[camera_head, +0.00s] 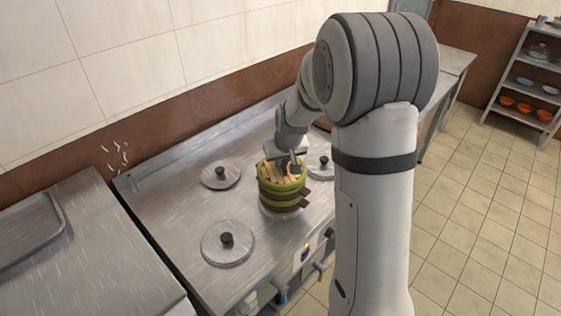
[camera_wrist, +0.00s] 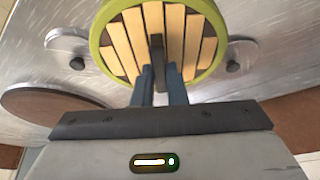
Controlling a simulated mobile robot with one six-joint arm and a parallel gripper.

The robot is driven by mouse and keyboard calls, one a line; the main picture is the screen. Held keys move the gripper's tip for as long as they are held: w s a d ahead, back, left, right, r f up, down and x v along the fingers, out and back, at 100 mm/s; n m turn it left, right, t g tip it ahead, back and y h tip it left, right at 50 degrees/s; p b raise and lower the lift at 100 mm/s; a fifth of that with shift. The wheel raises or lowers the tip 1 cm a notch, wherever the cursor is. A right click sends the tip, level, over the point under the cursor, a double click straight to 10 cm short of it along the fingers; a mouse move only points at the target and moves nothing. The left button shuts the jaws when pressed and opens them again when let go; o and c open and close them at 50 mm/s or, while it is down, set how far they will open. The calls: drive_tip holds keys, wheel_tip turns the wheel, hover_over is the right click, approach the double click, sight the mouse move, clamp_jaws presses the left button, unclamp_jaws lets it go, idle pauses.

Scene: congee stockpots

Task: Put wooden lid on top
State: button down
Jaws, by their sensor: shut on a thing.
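A round wooden lid (camera_wrist: 188,35) with pale slats and a green rim fills the top middle of the wrist view. My gripper (camera_wrist: 160,78) is shut on its dark upright handle (camera_wrist: 157,50). In the head view my gripper (camera_head: 291,160) is over a green and brown banded steamer stack (camera_head: 277,196) on the steel stove top. The slatted lid (camera_head: 277,172) shows at the top of this stack, partly hidden by my gripper. I cannot tell whether it rests fully on the stack.
Metal lids with black knobs sit on the stove top (camera_head: 165,205): one behind left (camera_head: 216,180), one in front left (camera_head: 222,252), one at right (camera_head: 315,167) partly hidden. A brown round thing (camera_wrist: 45,105) lies left in the wrist view. Shelves with bowls (camera_head: 525,85) stand far right.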

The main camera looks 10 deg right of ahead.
sight(286, 177)
drive_tip(key=shift+f+b, duration=0.45)
drive_tip(key=shift+f, duration=0.1)
drive_tip(key=c, duration=1.7)
unclamp_jaws()
drive_tip(key=shift+c, duration=0.2)
drive_tip(key=shift+s+r+p, duration=0.15)
drive_tip(key=shift+r+p, duration=0.2)
drive_tip(key=shift+r, duration=0.3)
drive_tip(key=p+v, duration=0.4)
drive_tip(key=v, duration=0.5)
drive_tip(key=shift+r+p, duration=0.35)
drive_tip(key=shift+p, duration=0.05)
drive_tip(key=shift+s, duration=0.1)
